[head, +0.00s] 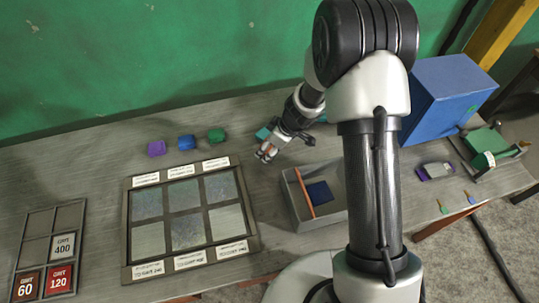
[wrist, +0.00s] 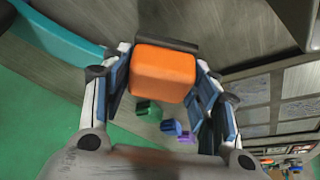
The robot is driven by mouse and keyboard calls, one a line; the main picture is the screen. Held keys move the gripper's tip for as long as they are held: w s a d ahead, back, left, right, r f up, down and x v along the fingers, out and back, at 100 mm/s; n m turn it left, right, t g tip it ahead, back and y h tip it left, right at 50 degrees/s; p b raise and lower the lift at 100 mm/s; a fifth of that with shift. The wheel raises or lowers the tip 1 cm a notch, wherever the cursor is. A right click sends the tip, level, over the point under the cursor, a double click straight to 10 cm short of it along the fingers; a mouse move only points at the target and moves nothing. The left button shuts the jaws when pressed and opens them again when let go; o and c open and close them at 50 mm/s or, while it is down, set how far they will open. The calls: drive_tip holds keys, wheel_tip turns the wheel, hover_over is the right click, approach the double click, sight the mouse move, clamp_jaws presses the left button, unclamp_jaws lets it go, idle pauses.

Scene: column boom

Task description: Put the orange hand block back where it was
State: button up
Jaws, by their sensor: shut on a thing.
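The orange hand block (wrist: 163,75) is between the fingers of my gripper (head: 267,153), which is shut on it. In the wrist view a green block (wrist: 148,109), a blue block (wrist: 171,127) and a purple block (wrist: 187,137) lie beyond the held block. The head view shows these in a row at the back: purple (head: 156,148), blue (head: 186,142), green (head: 217,135).
A framed board (head: 205,207) with six grey panels lies in front of the row. A rack (head: 66,217) with grit cards is at left. A grey bin (head: 297,205) holds an orange strip and a blue piece. A teal object (head: 263,133) lies behind my gripper. A blue box (head: 447,95) stands right.

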wheel_tip(320, 180, down, 4)
drive_tip(key=shift+r+b, duration=0.1)
drive_tip(key=shift+b, duration=1)
drive_tip(key=shift+r, duration=0.2)
drive_tip(key=shift+f, duration=0.15)
drive_tip(key=o, duration=1.1)
drive_tip(key=shift+c, duration=0.2)
drive_tip(key=p+v, duration=0.7)
drive_tip(key=v, duration=0.5)
